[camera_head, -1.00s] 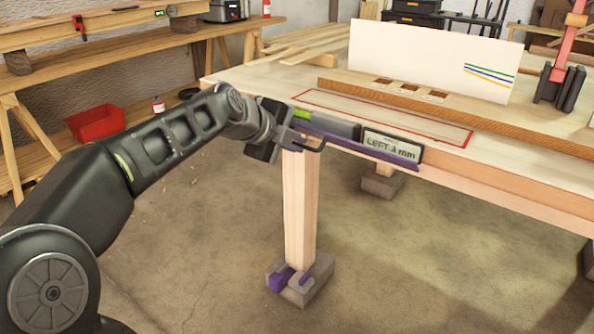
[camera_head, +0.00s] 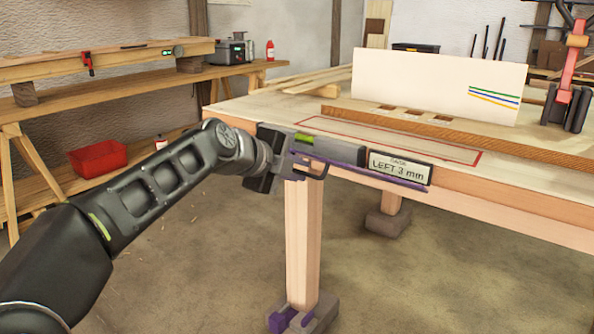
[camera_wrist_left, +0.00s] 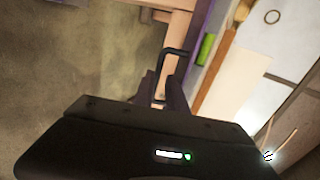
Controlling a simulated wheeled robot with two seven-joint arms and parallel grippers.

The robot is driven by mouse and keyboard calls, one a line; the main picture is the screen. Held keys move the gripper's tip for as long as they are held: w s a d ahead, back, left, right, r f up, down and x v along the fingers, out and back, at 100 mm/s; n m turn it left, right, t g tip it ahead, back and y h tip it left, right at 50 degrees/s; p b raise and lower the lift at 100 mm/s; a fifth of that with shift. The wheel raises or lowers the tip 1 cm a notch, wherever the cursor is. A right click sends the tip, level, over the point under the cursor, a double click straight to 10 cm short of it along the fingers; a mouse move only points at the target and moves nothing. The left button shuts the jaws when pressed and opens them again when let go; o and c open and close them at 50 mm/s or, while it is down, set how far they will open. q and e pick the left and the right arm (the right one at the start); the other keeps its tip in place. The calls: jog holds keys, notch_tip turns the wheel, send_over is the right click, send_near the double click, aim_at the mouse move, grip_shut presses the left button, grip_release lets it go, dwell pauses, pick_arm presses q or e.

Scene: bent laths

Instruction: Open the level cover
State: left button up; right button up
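The level (camera_head: 345,158) is a long grey and purple bar on the near edge of the workbench. Its bright green vial (camera_head: 304,138) shows at its left end, and also in the left wrist view (camera_wrist_left: 206,49). A dark bracket handle (camera_wrist_left: 172,54) sticks out from it. My left gripper (camera_head: 290,165) is at this end; in the left wrist view its two dark fingers (camera_wrist_left: 164,88) are on either side of the handle's bar and appear closed on it. The exact contact is partly hidden. A sign (camera_head: 401,168) reads "LEFT 3 mm". My right gripper is out of view.
The workbench (camera_head: 500,160) carries a red-outlined rectangle, a notched wooden board (camera_head: 440,124) and a white panel (camera_head: 435,85). A wooden leg (camera_head: 303,235) stands below my gripper. The floor in front is open.

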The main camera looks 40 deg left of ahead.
pick_arm(q)
jog(key=shift+o, duration=1.3)
jog(key=p+v, duration=0.1)
jog(key=v, duration=0.6)
jog(key=shift+s+r+p, duration=0.15)
jog(key=shift+s+p, duration=0.15)
jog(key=shift+s, duration=0.1)
